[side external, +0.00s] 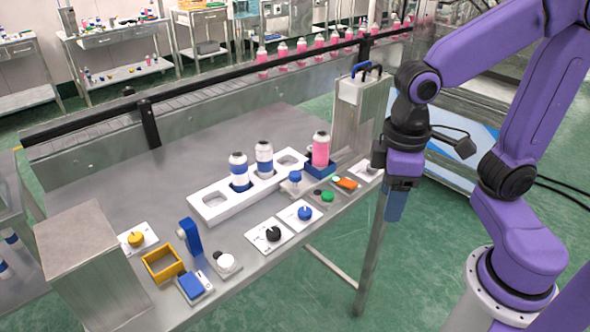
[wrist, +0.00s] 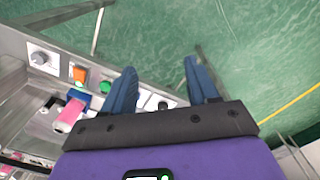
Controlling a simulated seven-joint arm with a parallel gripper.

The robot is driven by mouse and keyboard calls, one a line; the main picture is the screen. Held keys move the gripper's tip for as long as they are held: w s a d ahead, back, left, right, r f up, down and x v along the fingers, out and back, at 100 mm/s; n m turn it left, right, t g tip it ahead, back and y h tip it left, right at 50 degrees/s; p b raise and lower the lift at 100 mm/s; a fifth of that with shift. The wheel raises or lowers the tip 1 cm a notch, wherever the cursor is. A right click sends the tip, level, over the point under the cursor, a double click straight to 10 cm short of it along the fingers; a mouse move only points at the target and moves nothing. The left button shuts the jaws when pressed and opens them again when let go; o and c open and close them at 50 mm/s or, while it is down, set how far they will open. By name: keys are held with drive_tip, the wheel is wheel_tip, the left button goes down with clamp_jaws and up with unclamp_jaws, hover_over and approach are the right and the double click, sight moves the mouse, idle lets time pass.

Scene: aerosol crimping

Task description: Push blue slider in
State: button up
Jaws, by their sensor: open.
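The blue slider appears to be the blue holder (side external: 320,167) under the pink-filled can (side external: 321,150), at the right end of the white tray in the side external view. The holder also shows in the wrist view (wrist: 78,96), left of my fingers, with the can (wrist: 68,115) in it. I cannot tell how far in it sits. My gripper (side external: 394,207) hangs at the table's right end, apart from the holder. In the wrist view my gripper (wrist: 160,68) has its two blue fingers spread, with nothing held between them.
The white tray (side external: 213,213) holds two white-and-blue cans. Knobs, including a blue one (side external: 304,213) and a black one (side external: 273,234), and an orange switch (side external: 346,183) line the front edge. A grey metal box (side external: 355,120) stands behind the holder. Green floor (wrist: 250,40) is open beyond the table edge.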

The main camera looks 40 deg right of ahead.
drive_tip(key=w+a+r+m+g+h, duration=0.1)
drive_tip(key=w+a+r+m, duration=0.15)
drive_tip(key=w+m, duration=0.65)
drive_tip(key=w+a+r+m+h, duration=0.15)
drive_tip(key=w+a+m, duration=0.25)
drive_tip(key=w+m, duration=0.6)
drive_tip(key=m+g, duration=0.3)
drive_tip(key=m, duration=1.4)
hover_over(295, 173)
drive_tip(key=w+a, duration=0.5)
drive_tip(key=w, duration=0.1)
drive_tip(key=shift+t, duration=0.3)
drive_tip(key=x, duration=1.7)
drive_tip(key=shift+s+d+f, duration=0.2)
drive_tip(key=shift+s+d, duration=0.05)
drive_tip(key=shift+s, duration=0.05)
drive_tip(key=shift+c, duration=0.3)
clamp_jaws()
